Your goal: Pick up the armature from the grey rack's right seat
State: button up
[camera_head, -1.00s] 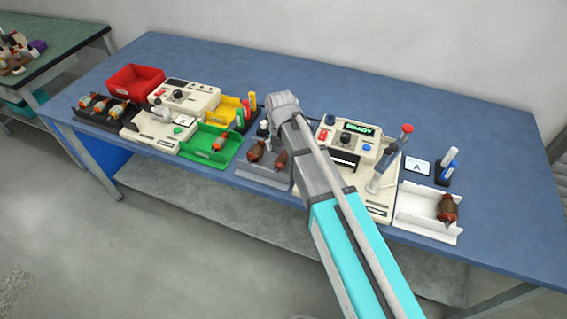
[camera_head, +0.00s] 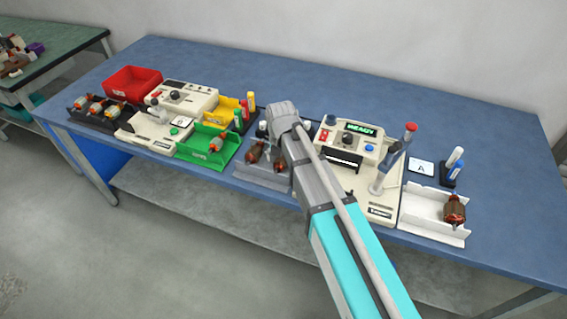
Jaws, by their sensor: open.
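The grey rack (camera_head: 262,179) stands near the table's front edge, left of my arm. It holds two brown armatures: one in the left seat (camera_head: 255,152) and one in the right seat (camera_head: 280,161). My arm partly covers the right one. My gripper (camera_head: 267,145) is open, small in this view and mostly hidden by my wrist and arm. It points down close above the rack, by the right-seat armature. I cannot tell whether its fingers touch that armature or how they sit around it.
Left of the rack is a green bin (camera_head: 205,158) with an armature, then a cream machine (camera_head: 150,135). Right of my arm stands a cream machine (camera_head: 355,185) with a lit display. A white tray (camera_head: 425,215) holds another armature. The back of the table is clear.

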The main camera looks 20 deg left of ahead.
grip_shut()
dwell(0.6)
jog(key=shift+r, duration=0.15)
notch_tip(320, 180, up, 3)
jog(key=p, duration=0.3)
jog(key=s+r+p, duration=0.2)
jog(key=r+p, duration=0.1)
jog(key=s+r+p, duration=0.3)
jog(key=shift+s+d+r+p, duration=0.1)
jog(key=shift+d+r+p, duration=0.1)
jog(key=shift+p, duration=0.15)
jog(key=s+r+p, duration=0.3)
jog(key=s, duration=0.5)
jog(key=shift+s+d+r, duration=0.15)
jog(key=shift+s+d, duration=0.05)
jog(key=shift+s, duration=0.2)
